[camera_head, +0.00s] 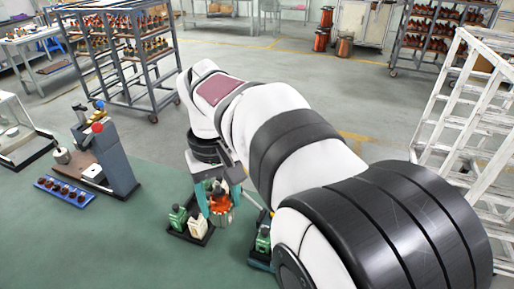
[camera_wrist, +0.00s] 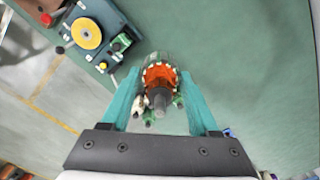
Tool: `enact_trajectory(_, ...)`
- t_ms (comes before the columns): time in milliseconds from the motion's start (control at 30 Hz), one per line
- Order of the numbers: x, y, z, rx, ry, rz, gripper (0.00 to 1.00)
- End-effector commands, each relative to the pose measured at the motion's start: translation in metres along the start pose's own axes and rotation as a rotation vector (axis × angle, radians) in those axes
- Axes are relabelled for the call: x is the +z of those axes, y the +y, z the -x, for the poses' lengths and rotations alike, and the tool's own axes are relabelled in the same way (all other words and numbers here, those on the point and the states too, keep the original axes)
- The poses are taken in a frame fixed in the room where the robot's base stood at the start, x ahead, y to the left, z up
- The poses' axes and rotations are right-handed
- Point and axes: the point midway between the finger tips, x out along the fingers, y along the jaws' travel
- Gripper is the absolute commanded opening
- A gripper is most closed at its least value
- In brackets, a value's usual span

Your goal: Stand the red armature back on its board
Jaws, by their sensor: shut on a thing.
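The red armature (camera_head: 220,203) is between the teal fingers of my gripper (camera_head: 220,210), which is shut on it. It looks roughly upright in the head view, with its orange-red windings showing and a pale lower part. In the wrist view the red armature (camera_wrist: 160,76) lies between the fingertips of my gripper (camera_wrist: 161,84), its dark shaft end toward the camera. A dark board (camera_head: 178,235) with a green block and a white block is just left of the armature. I cannot tell whether the armature's lower end touches anything.
A blue base (camera_wrist: 68,42) with a yellow disc stands at upper left in the wrist view. A grey machine (camera_head: 116,160) and a blue tray (camera_head: 64,191) of dark parts stand at left on the green surface (camera_head: 150,255). Its front is clear.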

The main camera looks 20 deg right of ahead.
Motion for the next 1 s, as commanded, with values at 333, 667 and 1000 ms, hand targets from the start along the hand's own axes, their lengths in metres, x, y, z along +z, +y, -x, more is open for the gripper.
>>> enact_trajectory(333, -0.03, 0.005, 0.052, 0.024, -0.011, -0.101, 0.0)
enact_trajectory(667, -0.061, 0.045, 0.083, 0.011, -0.009, -0.31, 0.0)
enact_trajectory(1000, -0.063, 0.161, 0.016, 0.011, -0.016, -0.447, 0.0)
